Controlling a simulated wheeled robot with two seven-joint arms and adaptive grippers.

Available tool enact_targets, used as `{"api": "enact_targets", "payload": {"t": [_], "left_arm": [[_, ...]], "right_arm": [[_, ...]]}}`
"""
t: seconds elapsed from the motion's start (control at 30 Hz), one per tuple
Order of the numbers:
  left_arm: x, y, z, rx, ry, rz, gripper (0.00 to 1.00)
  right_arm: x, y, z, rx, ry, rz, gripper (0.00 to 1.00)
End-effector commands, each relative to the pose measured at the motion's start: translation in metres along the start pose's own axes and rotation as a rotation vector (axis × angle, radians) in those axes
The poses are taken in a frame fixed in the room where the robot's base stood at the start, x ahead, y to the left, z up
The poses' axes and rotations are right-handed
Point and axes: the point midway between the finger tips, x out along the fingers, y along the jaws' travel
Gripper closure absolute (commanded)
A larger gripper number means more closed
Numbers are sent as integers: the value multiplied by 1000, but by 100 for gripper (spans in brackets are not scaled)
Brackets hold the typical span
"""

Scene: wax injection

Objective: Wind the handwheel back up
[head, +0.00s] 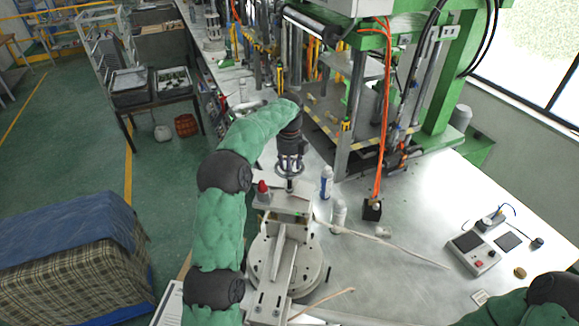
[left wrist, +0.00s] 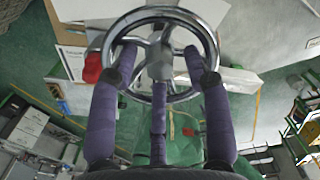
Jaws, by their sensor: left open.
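The chrome handwheel (head: 290,170) stands on the grey metal fixture at the middle of the head view. In the left wrist view the handwheel (left wrist: 160,13) fills the top middle, with its round rim, spokes and hub. My left gripper (head: 290,154) points down over the wheel. In the left wrist view my left gripper (left wrist: 160,62) is open, its purple-sleeved fingers spread on both sides of the hub and overlapping the rim. I cannot tell whether they touch the wheel. My right gripper is out of view; only my right arm shows at the bottom right.
A red knob (head: 263,187) stands just left of the wheel. A blue-and-white bottle (head: 326,182) and a black block with an orange hose (head: 372,209) are to the right. The green press (head: 440,90) stands behind. A control box (head: 474,250) lies on the right of the table.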

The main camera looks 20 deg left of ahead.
Motion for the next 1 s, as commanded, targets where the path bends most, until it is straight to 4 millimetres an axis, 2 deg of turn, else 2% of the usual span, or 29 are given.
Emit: {"api": "enact_targets", "payload": {"t": [1.0], "left_arm": [[-60, -1, 0, 1, -2, -2, 65]], "right_arm": [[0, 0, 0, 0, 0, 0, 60]]}}
